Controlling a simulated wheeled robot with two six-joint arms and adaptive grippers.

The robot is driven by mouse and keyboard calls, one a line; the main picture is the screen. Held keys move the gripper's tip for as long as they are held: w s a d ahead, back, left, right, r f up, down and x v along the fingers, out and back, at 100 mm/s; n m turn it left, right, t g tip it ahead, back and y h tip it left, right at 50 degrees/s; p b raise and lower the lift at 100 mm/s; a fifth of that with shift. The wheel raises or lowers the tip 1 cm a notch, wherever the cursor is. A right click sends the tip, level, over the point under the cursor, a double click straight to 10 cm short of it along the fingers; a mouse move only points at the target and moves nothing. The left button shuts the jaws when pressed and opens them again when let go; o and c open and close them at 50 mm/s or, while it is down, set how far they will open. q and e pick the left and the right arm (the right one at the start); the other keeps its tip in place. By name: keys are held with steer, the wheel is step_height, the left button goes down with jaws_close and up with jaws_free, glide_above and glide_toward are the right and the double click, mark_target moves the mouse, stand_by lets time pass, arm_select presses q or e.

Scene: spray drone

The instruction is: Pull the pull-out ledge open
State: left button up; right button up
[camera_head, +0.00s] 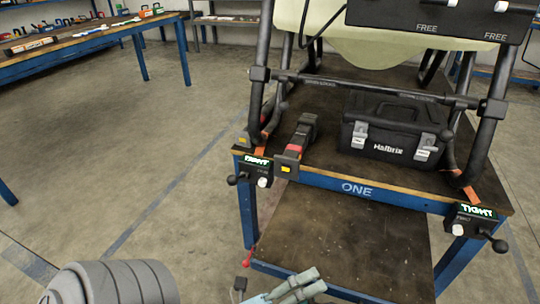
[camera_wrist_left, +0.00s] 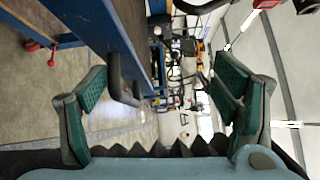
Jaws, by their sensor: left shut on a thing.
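The ledge (camera_head: 345,245) is a dark brown panel with a blue front edge, low in the blue-framed bench marked ONE. My left gripper (camera_head: 297,284), with teal fingers, is at its front edge at the bottom of the head view. In the left wrist view, a dark bar handle (camera_wrist_left: 122,92) on the blue edge lies between the fingers of my left gripper (camera_wrist_left: 158,90), nearer the left-hand finger. The handle cannot be made out in the head view. My right gripper is out of view.
A black toolbox (camera_head: 388,135) stands on the bench top, among dark tubular frame legs. Clamps with levers hang at the left (camera_head: 258,174) and right (camera_head: 472,222) front corners. A long side table (camera_head: 95,38) stands at the back left. The floor to the left is clear.

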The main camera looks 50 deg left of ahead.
arm_select(q)
steer(key=v, duration=0.2)
steer(key=r+v, duration=0.1)
steer(key=v, duration=0.1)
steer(key=shift+s+d, duration=0.15)
steer(key=shift+s, duration=0.2)
steer(key=c, duration=0.7)
steer(key=p+v, duration=0.1)
steer(key=v, duration=0.1)
steer(key=f+p+v, duration=0.1)
steer(key=v, duration=0.1)
steer(key=shift+s, duration=0.25)
steer(key=shift+p, duration=0.45)
